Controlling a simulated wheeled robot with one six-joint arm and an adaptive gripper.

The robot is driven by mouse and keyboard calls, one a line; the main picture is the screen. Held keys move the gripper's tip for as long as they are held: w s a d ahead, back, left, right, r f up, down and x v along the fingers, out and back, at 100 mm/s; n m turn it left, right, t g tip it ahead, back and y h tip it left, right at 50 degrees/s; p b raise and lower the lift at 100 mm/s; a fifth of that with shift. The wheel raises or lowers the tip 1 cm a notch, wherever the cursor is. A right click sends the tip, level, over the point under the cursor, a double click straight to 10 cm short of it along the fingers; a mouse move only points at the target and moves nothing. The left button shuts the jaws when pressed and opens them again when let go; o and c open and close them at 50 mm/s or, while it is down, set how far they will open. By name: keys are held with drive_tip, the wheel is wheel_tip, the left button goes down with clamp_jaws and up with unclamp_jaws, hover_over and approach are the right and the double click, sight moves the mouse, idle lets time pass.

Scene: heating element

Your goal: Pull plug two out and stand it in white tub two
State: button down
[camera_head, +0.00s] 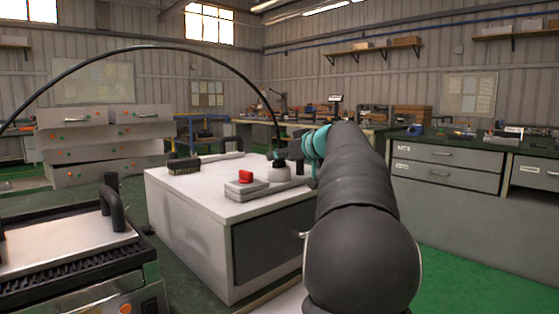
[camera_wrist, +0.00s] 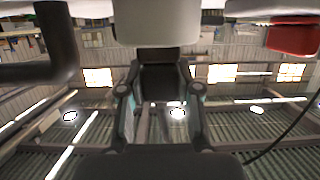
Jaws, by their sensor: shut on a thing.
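My gripper (camera_head: 295,147) is over the far right corner of a white cabinet top. In the wrist view, my gripper (camera_wrist: 160,72) has its two fingers closed around a dark body, seemingly the plug (camera_wrist: 162,85). A pale round tub (camera_head: 280,173) stands directly under the plug. A pale cylinder, seemingly the tub (camera_wrist: 157,22), fills the top middle of the wrist view. Whether the plug touches or sits inside it cannot be told. No numbers are legible.
The black cable (camera_head: 150,47) arches far left. A hot-plate unit (camera_head: 70,245) with a dark handle stands front left. Green floor lies right.

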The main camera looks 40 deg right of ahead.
wheel_tip(320, 180, up, 3)
drive_tip(key=shift+d+r, duration=0.1)
drive_tip(key=s+d+r+p, duration=0.2)
drive_tip(key=s+d+r, duration=0.4)
drive_tip(key=d, duration=0.3)
drive_tip(key=shift+s+r+p, duration=0.15)
drive_tip(key=shift+s+p, duration=0.2)
drive_tip(key=shift+s, duration=0.15)
drive_tip(key=shift+d+r, duration=0.1)
